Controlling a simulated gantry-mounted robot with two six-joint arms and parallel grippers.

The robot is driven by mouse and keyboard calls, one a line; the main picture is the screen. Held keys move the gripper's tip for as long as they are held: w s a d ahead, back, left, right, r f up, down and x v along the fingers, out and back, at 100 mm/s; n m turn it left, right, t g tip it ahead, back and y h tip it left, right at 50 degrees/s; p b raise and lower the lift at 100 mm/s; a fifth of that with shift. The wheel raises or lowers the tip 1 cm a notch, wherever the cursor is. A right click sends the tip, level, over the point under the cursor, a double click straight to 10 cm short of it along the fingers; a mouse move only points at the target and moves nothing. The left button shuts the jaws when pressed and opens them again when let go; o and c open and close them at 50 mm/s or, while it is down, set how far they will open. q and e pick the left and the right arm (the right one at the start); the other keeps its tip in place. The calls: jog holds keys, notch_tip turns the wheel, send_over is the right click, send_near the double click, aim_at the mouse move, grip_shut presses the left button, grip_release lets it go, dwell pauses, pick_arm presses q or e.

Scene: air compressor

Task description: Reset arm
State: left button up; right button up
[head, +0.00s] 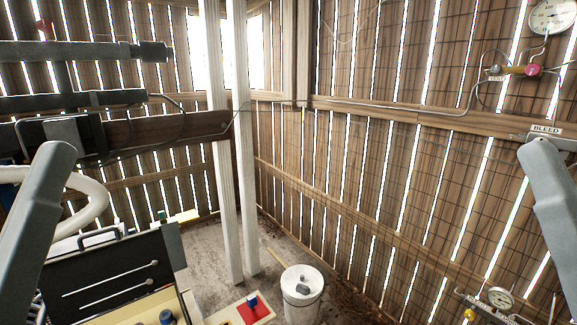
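Two grey links of my own arms show, one at the left edge and one at the right edge of the head view. Neither gripper is in view, so I cannot see whether they are open or shut or hold anything. No separate object that the task names can be picked out.
An open dark toolbox (112,275) sits lower left. A white bucket (301,300) stands on the floor beside a board with a red patch (254,310). White posts (225,150) rise mid-left. A gauge (553,16) and a BLEED sign (546,130) are on the right wall; another gauge (500,298) sits lower.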

pick_arm(q)
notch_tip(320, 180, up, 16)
jog(key=p, duration=1.2)
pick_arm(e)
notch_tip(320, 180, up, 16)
